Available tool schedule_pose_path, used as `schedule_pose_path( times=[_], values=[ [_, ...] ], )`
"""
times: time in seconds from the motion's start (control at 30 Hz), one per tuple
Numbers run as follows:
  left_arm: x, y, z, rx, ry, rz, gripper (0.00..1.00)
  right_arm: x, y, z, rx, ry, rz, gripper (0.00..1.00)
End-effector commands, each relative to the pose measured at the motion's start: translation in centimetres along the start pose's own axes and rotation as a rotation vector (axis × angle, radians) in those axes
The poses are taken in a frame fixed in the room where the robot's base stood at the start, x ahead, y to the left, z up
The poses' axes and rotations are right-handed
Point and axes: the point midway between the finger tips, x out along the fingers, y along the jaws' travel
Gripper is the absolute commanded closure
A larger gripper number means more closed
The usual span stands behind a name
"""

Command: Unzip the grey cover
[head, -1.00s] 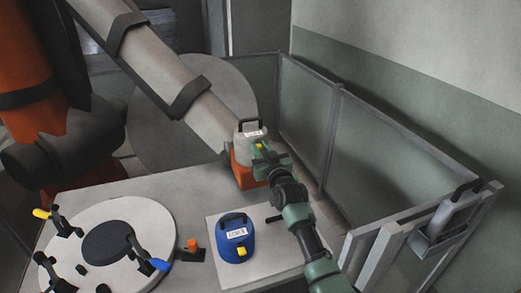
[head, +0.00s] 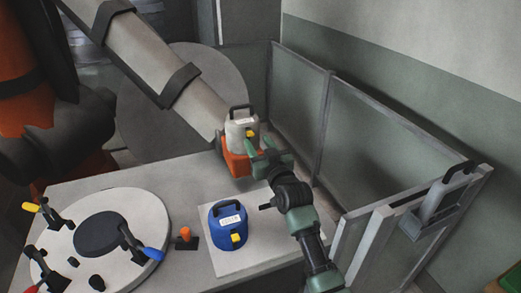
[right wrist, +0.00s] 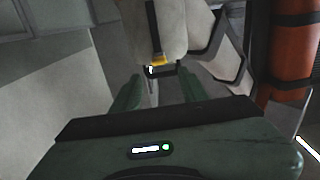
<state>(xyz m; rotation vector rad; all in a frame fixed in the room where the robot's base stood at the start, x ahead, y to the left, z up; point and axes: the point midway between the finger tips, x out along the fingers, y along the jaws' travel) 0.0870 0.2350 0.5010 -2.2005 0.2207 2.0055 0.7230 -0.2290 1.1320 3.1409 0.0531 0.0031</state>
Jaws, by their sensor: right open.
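The grey cover (head: 238,133) has a black handle on top, a white label and a yellow pull tab (head: 250,134) low on its right side. It sits above an orange part at the table's far edge. My right gripper (head: 261,147) is open and empty, just in front of the tab. In the right wrist view, the cover (right wrist: 182,28) fills the top middle. A dark strip runs up it from the yellow tab (right wrist: 158,60). The tab lies just beyond the gap between my green fingertips (right wrist: 158,88), apparently untouched. My left gripper is out of view.
A blue cover (head: 226,216) with a handle, label and yellow tab stands on a pale square plate (head: 258,246). A round mould (head: 137,205) with several clamps lies left. A large banded industrial arm (head: 157,56) hangs over the back. Fence panels (head: 365,150) stand right.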

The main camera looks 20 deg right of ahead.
Motion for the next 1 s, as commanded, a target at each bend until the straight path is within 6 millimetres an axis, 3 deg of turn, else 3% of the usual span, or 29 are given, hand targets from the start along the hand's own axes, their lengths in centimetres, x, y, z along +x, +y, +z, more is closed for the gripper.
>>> schedule_pose_path(
  times=[0.2,0.73,0.87,0.97,1.0],
  values=[
    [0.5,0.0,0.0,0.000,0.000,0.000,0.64,-1.8,0.0,0.0,0.001,0.000,0.000,0.56],
    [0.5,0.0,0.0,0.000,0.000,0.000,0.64,-2.3,-0.1,0.4,-0.001,-0.012,-0.002,0.56],
    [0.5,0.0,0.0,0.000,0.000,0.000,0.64,-4.8,-0.7,3.8,-0.016,-0.117,-0.021,0.56],
    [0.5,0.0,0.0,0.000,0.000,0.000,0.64,-9.1,-1.6,8.4,-0.036,-0.277,-0.046,0.56],
    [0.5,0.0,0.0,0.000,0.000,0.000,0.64,-11.3,-2.0,10.3,-0.045,-0.353,-0.055,0.56]
  ],
)
